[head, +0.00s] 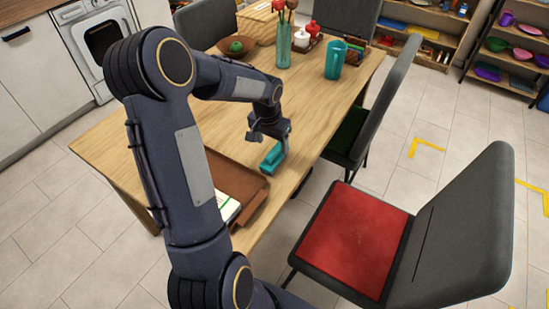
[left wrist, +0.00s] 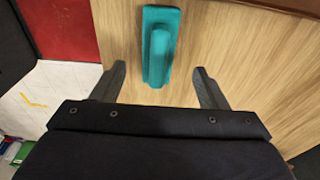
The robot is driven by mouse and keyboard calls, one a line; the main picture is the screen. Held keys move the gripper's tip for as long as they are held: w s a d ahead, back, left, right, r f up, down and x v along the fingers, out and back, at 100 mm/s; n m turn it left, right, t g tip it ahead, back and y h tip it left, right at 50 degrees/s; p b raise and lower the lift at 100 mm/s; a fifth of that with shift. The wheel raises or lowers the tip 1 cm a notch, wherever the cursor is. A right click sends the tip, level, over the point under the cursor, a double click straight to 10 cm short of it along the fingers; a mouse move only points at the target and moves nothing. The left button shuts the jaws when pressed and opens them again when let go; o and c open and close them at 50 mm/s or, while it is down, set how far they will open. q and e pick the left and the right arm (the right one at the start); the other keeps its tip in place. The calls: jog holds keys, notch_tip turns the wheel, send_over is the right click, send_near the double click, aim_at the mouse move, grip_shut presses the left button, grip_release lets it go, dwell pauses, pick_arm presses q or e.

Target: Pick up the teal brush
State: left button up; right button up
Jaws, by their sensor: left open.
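The teal brush (head: 272,158) lies on the wooden table (head: 330,97), close to its right edge and just beside a brown tray (head: 253,189). It also shows in the left wrist view (left wrist: 158,48), at the top middle with its narrow handle part raised over a wider base. My left gripper (head: 272,140) is above the brush in the head view. In the left wrist view the left gripper (left wrist: 160,86) has its two fingers spread wide. The near end of the brush lies between and a little beyond them, with nothing held. My right gripper is not in view.
The tray holds white papers or a book (head: 228,209), partly behind my arm. A red-seated chair (head: 355,238) and a dark chair (head: 385,100) stand along the right edge. A teal mug (head: 335,60), a glass vase (head: 283,45) and a bowl (head: 236,46) stand farther back.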

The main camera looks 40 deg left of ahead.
aim_at(274, 149)
pick_arm(q)
jog(key=f, duration=0.2)
jog(key=w+f, duration=0.1)
jog(key=f, duration=0.2)
jog(key=shift+w+f+p, duration=0.15)
jog(key=shift+f+p, duration=0.05)
jog(key=shift+p, duration=0.1)
jog(key=c, duration=1.1)
jog(key=shift+r, duration=0.1)
